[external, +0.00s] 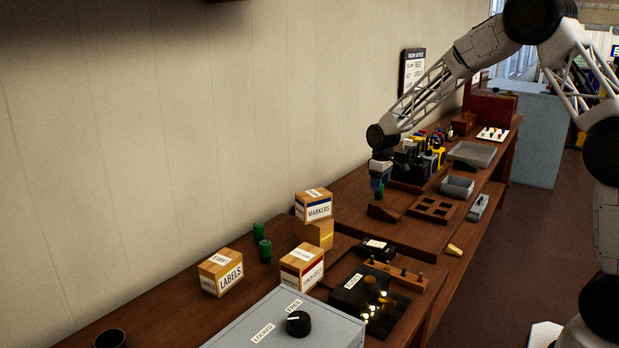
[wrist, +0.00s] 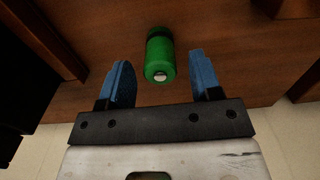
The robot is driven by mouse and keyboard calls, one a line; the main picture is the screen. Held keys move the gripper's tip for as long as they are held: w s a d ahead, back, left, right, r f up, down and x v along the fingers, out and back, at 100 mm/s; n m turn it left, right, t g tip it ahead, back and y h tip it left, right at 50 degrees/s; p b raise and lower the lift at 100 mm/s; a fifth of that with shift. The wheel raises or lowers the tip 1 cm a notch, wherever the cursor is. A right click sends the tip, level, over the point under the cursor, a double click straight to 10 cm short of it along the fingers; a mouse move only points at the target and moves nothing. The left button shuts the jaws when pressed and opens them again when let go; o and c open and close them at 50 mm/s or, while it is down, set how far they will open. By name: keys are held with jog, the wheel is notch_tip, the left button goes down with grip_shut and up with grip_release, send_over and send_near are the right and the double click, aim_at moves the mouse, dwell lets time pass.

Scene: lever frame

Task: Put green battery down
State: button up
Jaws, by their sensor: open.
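My gripper (external: 380,178) is at the end of the arm, low over the wooden bench near a dark wooden wedge. Its two blue fingers are apart in the wrist view (wrist: 160,68). A green battery (wrist: 160,52) with a pale metal end lies between and slightly beyond the fingertips, with a visible gap on each side. In the external view, green of the battery (external: 380,193) shows just below the fingers. I cannot tell exactly how its lower end meets the bench. Two more green cylinders (external: 259,231) (external: 265,251) stand near the boxes.
The wooden wedge (external: 384,212) and a compartment tray (external: 432,208) are close to my gripper. A tool holder (external: 417,165) stands behind it. A grey bin (external: 457,187) is to the right. Cardboard boxes (external: 314,207) and a grey switch box (external: 285,325) are nearer the camera.

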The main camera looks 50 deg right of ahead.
notch_tip(320, 180, up, 10)
jog(key=shift+f, duration=0.2)
dwell(0.8)
jog(key=s+a+r+t, duration=0.1)
jog(key=s+a+r, duration=0.6)
jog(key=s+a, duration=0.25)
jog(key=s+a+r, duration=0.7)
jog(key=s+a, duration=0.2)
jog(key=s, duration=0.2)
jog(key=s+a+f, duration=0.1)
jog(key=s+a, duration=0.4)
jog(key=s, duration=0.8)
jog(key=s+a+t, duration=0.1)
jog(key=s+a, duration=0.4)
jog(key=s, duration=0.7)
jog(key=shift+s+f+t, duration=0.3)
jog(key=shift+s+f, duration=0.05)
jog(key=shift+o, duration=0.4)
